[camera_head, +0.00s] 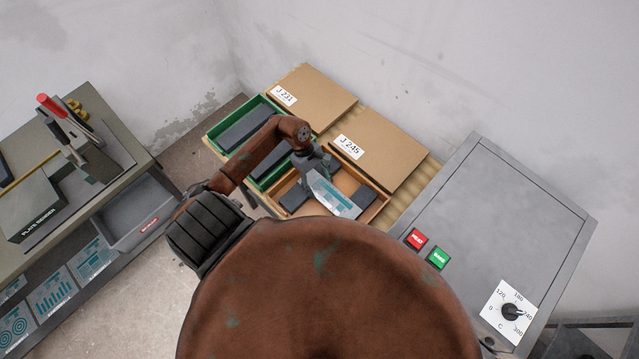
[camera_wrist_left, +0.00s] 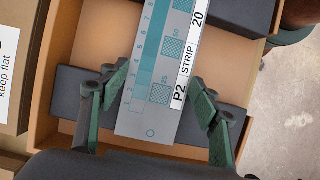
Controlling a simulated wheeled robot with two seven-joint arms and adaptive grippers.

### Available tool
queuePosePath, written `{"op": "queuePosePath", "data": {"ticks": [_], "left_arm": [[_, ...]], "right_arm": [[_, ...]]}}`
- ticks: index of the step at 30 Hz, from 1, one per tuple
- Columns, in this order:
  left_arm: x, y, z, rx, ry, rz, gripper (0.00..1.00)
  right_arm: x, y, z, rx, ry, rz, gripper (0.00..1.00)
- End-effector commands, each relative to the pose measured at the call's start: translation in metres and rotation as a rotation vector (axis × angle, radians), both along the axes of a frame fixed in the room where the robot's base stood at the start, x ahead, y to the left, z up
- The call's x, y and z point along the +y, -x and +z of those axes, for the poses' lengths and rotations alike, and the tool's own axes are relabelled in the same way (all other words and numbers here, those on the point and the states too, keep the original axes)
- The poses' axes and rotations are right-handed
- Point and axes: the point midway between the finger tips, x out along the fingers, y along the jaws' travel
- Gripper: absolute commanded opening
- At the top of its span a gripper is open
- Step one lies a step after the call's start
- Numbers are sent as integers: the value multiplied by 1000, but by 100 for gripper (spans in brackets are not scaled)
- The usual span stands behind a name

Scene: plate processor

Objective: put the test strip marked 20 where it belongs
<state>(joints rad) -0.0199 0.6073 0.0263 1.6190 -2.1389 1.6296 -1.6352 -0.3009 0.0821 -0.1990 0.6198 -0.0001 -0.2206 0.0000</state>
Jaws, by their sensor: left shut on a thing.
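The test strip (camera_wrist_left: 155,90), a pale strip with teal patterns and the printing "P2 STRIP 20", is between the fingers of my left gripper (camera_wrist_left: 160,80). In the head view the strip (camera_head: 332,194) hangs over an orange-brown wooden tray (camera_head: 378,207) beside the box marked J 245. Dark slabs lie in the tray, one on each side of the strip in the head view (camera_head: 294,199). I cannot tell whether the strip touches the tray. My right gripper is not in view.
A green tray (camera_head: 214,145) with dark slabs adjoins the wooden tray. Cardboard boxes marked J 231 (camera_head: 318,92) and J 245 (camera_head: 385,150) lie behind. A grey machine (camera_head: 500,215) with red and green buttons and a dial stands right. A bench (camera_head: 125,150) with a grey bin stands left.

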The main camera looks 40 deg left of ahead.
Motion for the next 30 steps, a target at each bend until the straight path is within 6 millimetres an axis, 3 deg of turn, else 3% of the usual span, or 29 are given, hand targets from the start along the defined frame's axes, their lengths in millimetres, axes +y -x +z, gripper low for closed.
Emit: {"op": "queuePosePath", "data": {"ticks": [2, 3, 9, 22, 30], "left_arm": [[0, 0, -4, 1, -1, 0, 44], [0, 0, -2, 1, 0, 0, 60], [0, 0, -2, 0, 0, 0, 74], [4, -1, 6, -2, -3, 0, 75], [25, -2, 52, -2, -7, -1, 75]], "right_arm": [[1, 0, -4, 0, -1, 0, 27], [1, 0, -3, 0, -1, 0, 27], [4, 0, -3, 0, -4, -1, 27], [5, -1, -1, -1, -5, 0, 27], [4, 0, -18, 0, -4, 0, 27]]}}
